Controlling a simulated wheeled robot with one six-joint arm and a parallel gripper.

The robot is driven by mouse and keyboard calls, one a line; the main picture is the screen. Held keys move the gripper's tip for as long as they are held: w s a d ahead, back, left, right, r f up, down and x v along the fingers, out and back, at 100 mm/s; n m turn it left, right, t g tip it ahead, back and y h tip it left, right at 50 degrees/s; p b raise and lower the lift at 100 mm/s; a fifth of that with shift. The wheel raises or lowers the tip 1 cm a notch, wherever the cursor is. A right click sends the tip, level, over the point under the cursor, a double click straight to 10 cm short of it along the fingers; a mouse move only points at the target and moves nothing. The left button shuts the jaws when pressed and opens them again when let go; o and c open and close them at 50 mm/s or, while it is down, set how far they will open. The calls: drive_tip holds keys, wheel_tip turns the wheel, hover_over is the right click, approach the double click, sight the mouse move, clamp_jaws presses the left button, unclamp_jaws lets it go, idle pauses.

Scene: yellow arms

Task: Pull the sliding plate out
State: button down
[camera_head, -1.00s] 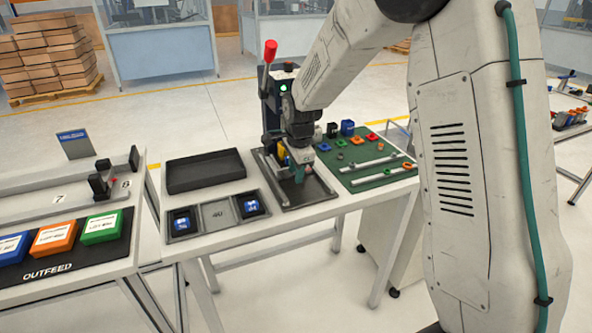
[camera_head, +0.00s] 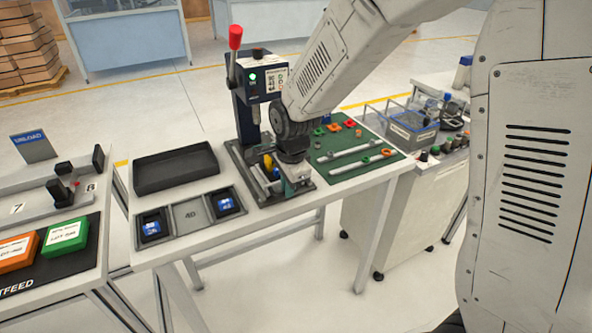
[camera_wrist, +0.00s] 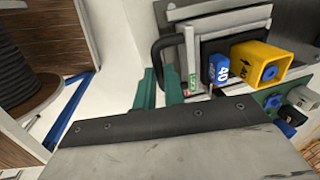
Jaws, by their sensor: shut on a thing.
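The press (camera_head: 250,95) has a red-knobbed lever and stands on a dark base at the table's back. The sliding plate (camera_wrist: 190,52) lies low on this base, with a black bar handle (camera_wrist: 160,47) at its end. A yellow block (camera_wrist: 262,64) and a blue piece marked 40 (camera_wrist: 219,70) sit on the plate. The yellow block also shows in the head view (camera_head: 268,163), left of my gripper (camera_head: 298,187). My gripper's teal fingers (camera_wrist: 160,88) are shut on the handle; the exact contact is partly hidden by the gripper body.
A black tray (camera_head: 137,177) and a grey holder (camera_head: 172,212) with two blue pieces stand left of the press. A green mat (camera_head: 322,152) with small parts and rails lies right of it. Another bench (camera_head: 12,222) with coloured boxes is at the left.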

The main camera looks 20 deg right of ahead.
drive_tip(key=shift+s+d, duration=0.25)
drive_tip(key=shift+s, duration=0.95)
drive_tip(key=c, duration=1.5)
unclamp_jaws()
drive_tip(key=shift+s, duration=0.1)
drive_tip(key=r, duration=0.5)
drive_tip(key=s+r, duration=0.1)
drive_tip(key=r, duration=0.1)
drive_tip(key=shift+s+d+r, duration=0.1)
drive_tip(key=shift+d+r, duration=0.05)
drive_tip(key=shift+r, duration=0.2)
